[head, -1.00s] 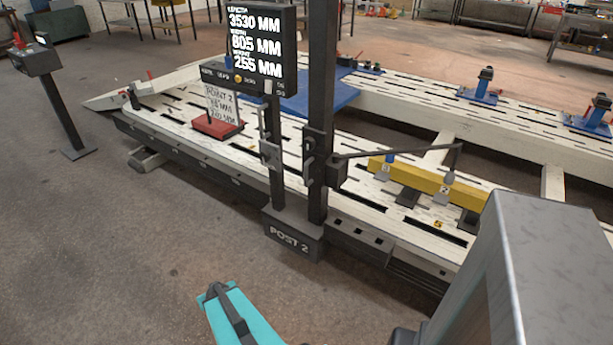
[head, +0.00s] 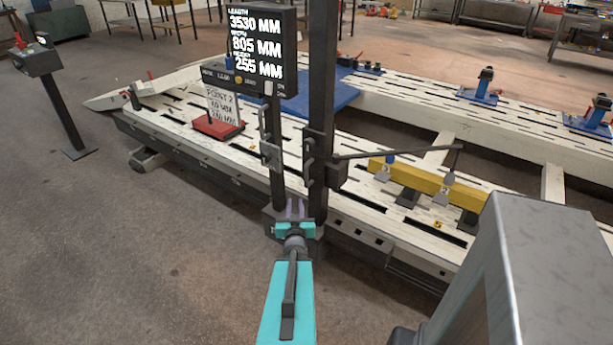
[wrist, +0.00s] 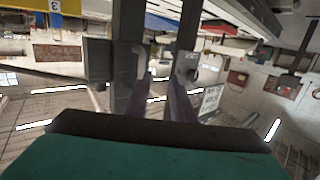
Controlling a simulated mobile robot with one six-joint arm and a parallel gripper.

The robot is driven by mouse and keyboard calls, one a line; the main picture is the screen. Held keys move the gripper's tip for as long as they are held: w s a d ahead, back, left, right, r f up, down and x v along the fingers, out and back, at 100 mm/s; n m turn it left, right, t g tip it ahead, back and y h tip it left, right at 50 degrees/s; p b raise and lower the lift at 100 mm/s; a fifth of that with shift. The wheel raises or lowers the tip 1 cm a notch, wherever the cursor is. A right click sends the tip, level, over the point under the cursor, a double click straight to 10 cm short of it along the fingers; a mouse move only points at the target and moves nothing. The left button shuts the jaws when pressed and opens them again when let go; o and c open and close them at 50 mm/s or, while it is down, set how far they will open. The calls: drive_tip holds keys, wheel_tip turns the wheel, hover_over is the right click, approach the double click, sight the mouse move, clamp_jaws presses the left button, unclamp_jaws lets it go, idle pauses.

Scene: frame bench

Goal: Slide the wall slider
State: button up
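Nothing is labelled as the wall slider. A dark sliding carriage (head: 330,173) with small handles sits on the tall dark post (head: 320,100), and a thin pointer arm (head: 400,153) extends right from it. A grey bracket (head: 271,156) sits on the shorter post to its left. My gripper (head: 295,205) has purple fingers and is in front of the posts' foot, below the carriage and bracket in the picture. In the wrist view my gripper (wrist: 164,78) shows its fingers apart with nothing between them. The carriage (wrist: 97,62) is ahead on the left there, with a curved handle beside it.
A display (head: 255,50) reading 3530, 805 and 255 mm tops the shorter post. A long white slotted bench (head: 180,125) lies behind, bearing a red-based sign (head: 218,127) and a yellow beam (head: 425,180). A pedestal (head: 60,100) stands left. The front-left floor is clear.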

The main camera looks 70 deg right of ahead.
sight(306, 177)
drive_tip(key=shift+g+h, duration=0.3)
drive_tip(key=shift+h, duration=0.3)
drive_tip(key=s+r, duration=0.1)
drive_tip(key=s+d+r, duration=0.1)
drive_tip(key=s, duration=0.1)
drive_tip(key=shift+s+d+r, duration=0.2)
drive_tip(key=shift+d+r, duration=0.1)
drive_tip(key=shift+r, duration=0.1)
drive_tip(key=shift+w+d+f+b, duration=0.15)
drive_tip(key=shift+d+b, duration=0.1)
drive_tip(key=shift+b, duration=0.2)
drive_tip(key=b+x, duration=0.2)
drive_tip(key=b, duration=0.3)
drive_tip(key=shift+w+d, duration=0.1)
drive_tip(key=shift+d, duration=0.25)
drive_tip(key=b+x, duration=0.2)
drive_tip(key=b, duration=0.4)
drive_tip(key=shift+x, duration=4.3)
